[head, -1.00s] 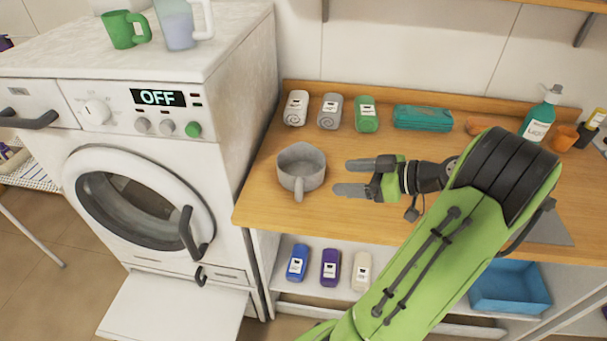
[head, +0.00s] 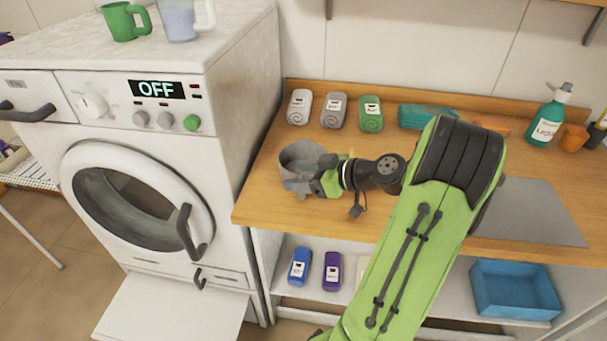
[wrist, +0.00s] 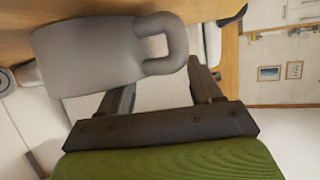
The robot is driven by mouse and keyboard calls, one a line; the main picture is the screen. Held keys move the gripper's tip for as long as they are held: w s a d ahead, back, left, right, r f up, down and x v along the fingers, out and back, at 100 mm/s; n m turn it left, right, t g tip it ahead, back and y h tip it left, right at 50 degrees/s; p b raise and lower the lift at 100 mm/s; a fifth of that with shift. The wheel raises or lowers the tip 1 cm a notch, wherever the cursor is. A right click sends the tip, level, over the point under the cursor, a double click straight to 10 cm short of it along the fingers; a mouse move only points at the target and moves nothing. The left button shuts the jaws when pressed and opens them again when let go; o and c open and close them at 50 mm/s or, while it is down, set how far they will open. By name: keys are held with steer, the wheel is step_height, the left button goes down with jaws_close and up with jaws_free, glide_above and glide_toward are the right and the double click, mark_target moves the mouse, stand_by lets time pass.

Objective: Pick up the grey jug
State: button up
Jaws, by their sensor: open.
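The grey jug (head: 298,152) stands on the wooden counter near its left end, partly hidden by my gripper (head: 304,178). In the wrist view, the jug (wrist: 85,55) fills the upper left, with its loop handle (wrist: 179,42) pointing right. My gripper (wrist: 158,75) is open and empty, with its two fingers spread at the jug's handle side. One finger reaches toward the jug's body and the other passes to the right of the handle. I cannot tell whether either finger touches the jug.
A teal bottle (head: 546,120) and an orange cup (head: 573,138) stand at the right. A washing machine (head: 235,140) rises just left of the counter (head: 262,205). A blue bin (head: 515,288) sits below.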

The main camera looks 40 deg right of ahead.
steer(key=shift+f, duration=0.1)
jaws_close()
steer(key=shift+s, duration=0.1)
steer(key=shift+f, duration=0.1)
stand_by(0.3)
step_height(320, 180, up, 10)
steer(key=p, duration=0.3)
steer(key=shift+r+p, duration=0.2)
steer(key=shift+p, duration=0.1)
